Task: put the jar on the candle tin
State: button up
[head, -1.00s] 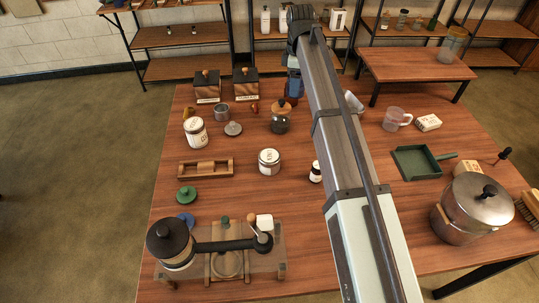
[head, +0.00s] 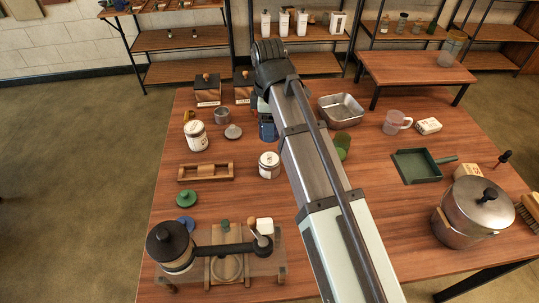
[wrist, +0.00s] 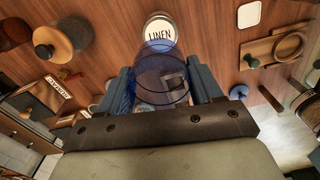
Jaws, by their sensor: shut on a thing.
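The jar, a clear blue cylinder, is between the fingers of my gripper (wrist: 162,92) in the wrist view, where the jar (wrist: 160,70) shows clearly. My gripper is shut on it. In the head view the jar (head: 267,130) shows as a blue patch beside my arm, partly hidden. The candle tin (head: 269,165) is a white round tin on the table, just nearer than the jar in the head view. In the wrist view the candle tin (wrist: 157,30), marked LINEN, lies beyond the jar, which overlaps its lower edge. The height gap is unclear.
A second white tin (head: 195,135) and a grey lid (head: 233,131) stand to the left. A wooden tray (head: 206,171) and a grinder (head: 170,244) are nearer left. A metal pan (head: 341,108) and a green cup (head: 342,145) stand right of my arm.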

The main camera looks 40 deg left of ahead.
jog(key=shift+f, duration=4.9)
jog(key=o, duration=1.2)
jog(key=shift+f, duration=0.1)
notch_tip(320, 180, up, 12)
jog(key=shift+r, duration=0.15)
jog(key=shift+o, duration=0.2)
